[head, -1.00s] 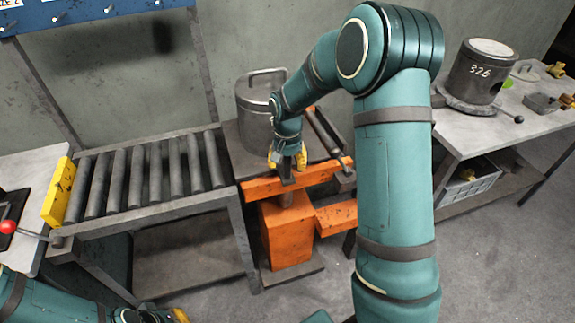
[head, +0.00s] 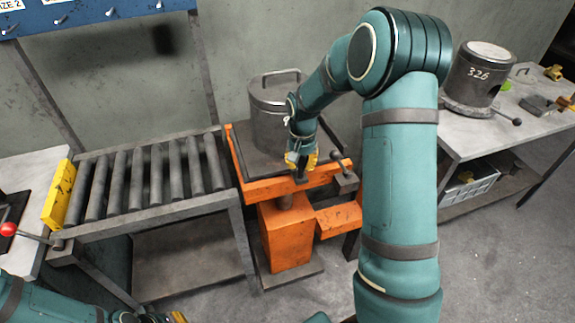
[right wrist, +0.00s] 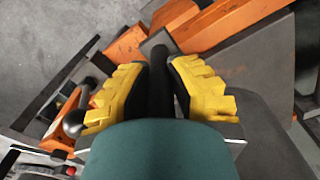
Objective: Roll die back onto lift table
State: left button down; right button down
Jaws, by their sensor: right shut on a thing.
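The die appears as a grey steel cylinder (head: 268,122) with a hoop handle, upright on a dark plate. That plate lies within the orange frame of the lift table (head: 262,188). My right gripper (head: 301,163) is at the table's front edge, right of and in front of the cylinder. It is shut on a dark upright bar, which shows between the yellow fingers in the right wrist view (right wrist: 160,88). The bar's lower end is hard to make out in the head view. My left gripper (head: 178,317) barely shows at the bottom edge; its fingers are mostly cut off.
A roller conveyor (head: 155,185) with a yellow end stop (head: 58,195) adjoins the table on the left. A lever with a dark ball (head: 336,157) stands at the table's right front. A bench (head: 490,130) at right carries a cylinder marked 326 (head: 480,75).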

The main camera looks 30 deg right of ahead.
jog(key=shift+s+d, duration=0.15)
jog(key=shift+d, duration=0.6)
jog(key=c, duration=1.3)
grip_release()
jog(key=o, duration=0.5)
jog(key=shift+s+d, duration=0.1)
jog(key=shift+c, duration=0.2)
jog(key=shift+r, duration=0.35)
notch_tip(320, 180, up, 12)
jog(key=shift+a+f, duration=0.2)
jog(key=shift+f, duration=0.05)
